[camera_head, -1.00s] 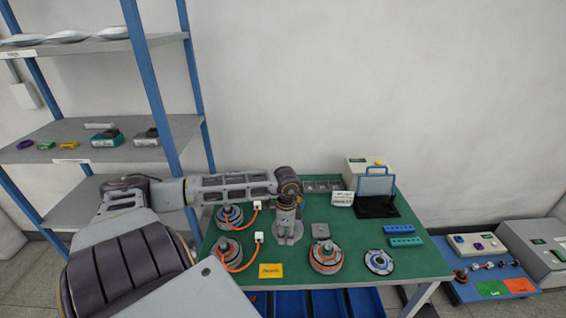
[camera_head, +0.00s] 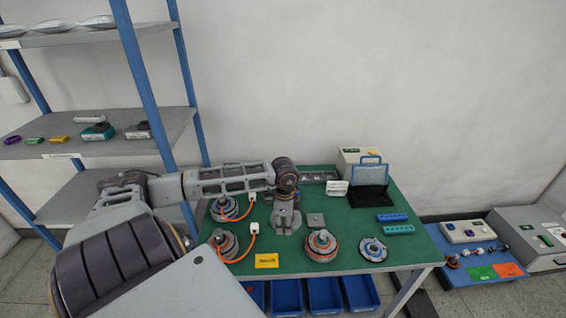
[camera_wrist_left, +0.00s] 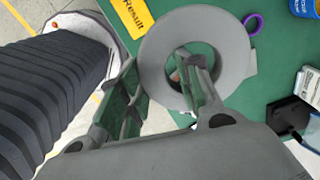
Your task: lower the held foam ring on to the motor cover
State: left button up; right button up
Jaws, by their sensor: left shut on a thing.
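My left gripper (camera_head: 286,206) hangs over the middle of the green table. In the left wrist view its two fingers (camera_wrist_left: 165,90) are shut on a thick grey foam ring (camera_wrist_left: 233,40), with one finger showing in the hole. In the head view the ring is small and hard to tell from the grey gripper parts. A round motor with an orange and grey edge (camera_head: 320,246) stands on the table to the right of the gripper. A flat pale disc with a dark centre (camera_head: 373,250) lies further right. I cannot tell which of them bears the motor cover. My right gripper is not in view.
Two motors with orange cables (camera_head: 224,209) (camera_head: 222,243) stand left of the gripper. A yellow card (camera_head: 266,261) lies at the front. Blue-green blocks (camera_head: 398,229) and a black stand (camera_head: 369,199) are at the right. Shelves (camera_head: 95,130) rise at the left.

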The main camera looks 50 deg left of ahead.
aim_at(296, 225)
pick_arm(q)
jog(key=shift+w+d+m, duration=1.3)
jog(key=shift+w+m, duration=0.1)
jog(key=shift+m, duration=0.4)
jog(key=w+d+f+m+b, duration=0.3)
jog(key=w+d+m+b, duration=0.2)
jog(key=w+m, duration=0.1)
jog(key=shift+w+m, duration=0.15)
jog(key=shift+m, duration=0.65)
jog(key=shift+f, duration=0.1)
